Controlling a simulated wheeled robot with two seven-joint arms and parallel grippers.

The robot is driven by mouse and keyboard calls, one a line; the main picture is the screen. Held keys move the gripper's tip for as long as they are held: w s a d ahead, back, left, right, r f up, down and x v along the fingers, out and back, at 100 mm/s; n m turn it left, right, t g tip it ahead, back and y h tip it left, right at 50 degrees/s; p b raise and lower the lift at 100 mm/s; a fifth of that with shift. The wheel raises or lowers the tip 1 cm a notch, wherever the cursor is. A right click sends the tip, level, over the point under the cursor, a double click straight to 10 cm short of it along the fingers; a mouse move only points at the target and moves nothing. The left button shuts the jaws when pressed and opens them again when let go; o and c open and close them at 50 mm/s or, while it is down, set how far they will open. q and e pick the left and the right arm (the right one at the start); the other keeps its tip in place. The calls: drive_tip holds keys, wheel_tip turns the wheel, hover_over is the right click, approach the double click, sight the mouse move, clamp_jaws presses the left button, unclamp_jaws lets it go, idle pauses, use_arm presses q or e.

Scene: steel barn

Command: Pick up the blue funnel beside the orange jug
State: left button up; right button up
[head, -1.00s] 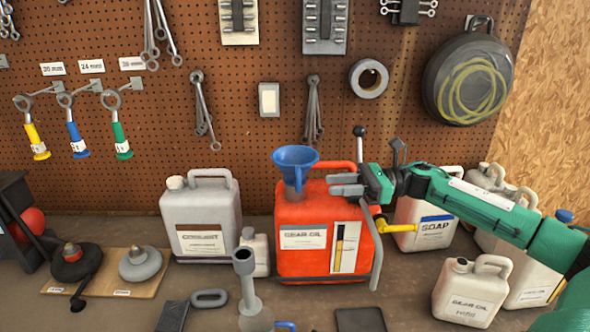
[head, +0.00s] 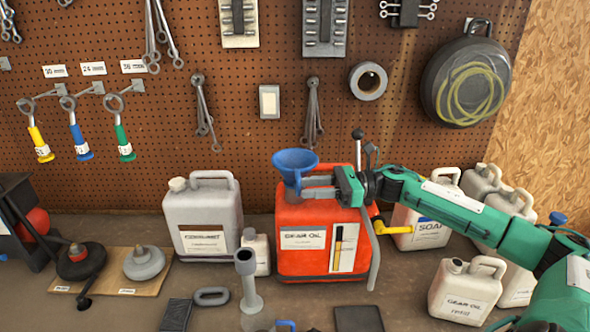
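The blue funnel (head: 295,160) is upright, wide mouth up, at the upper left of the orange gear oil jug (head: 302,262). I cannot tell whether its spout sits in the jug's opening. My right gripper (head: 308,187) comes in from the right, level, in front of the jug's top. Its two fingers are apart, one above the other in the picture, and their tips reach the funnel's narrow lower part, partly hiding it. The finger spacing looks open; contact with the funnel is not clear. My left gripper is not in view.
A grey coolant jug (head: 203,220) and a small white bottle (head: 257,251) stand left of the orange jug. A soap jug (head: 418,228) and several pale jugs stand right. A grey upright tool (head: 248,285) stands in front. A pegboard (head: 240,140) closes the back.

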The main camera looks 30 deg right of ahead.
sight(298, 183)
drive_tip(key=shift+w+a+r+p, duration=0.2)
drive_tip(key=shift+w+a+p, duration=0.2)
drive_tip(key=shift+a+p, duration=0.15)
drive_tip(key=shift+w+a+r+p, duration=0.15)
drive_tip(key=shift+w+a+p, duration=0.25)
drive_tip(key=shift+a, duration=0.2)
drive_tip(key=shift+w+a+f, duration=0.15)
drive_tip(key=shift+a, duration=0.15)
drive_tip(key=shift+f, duration=0.1)
clamp_jaws()
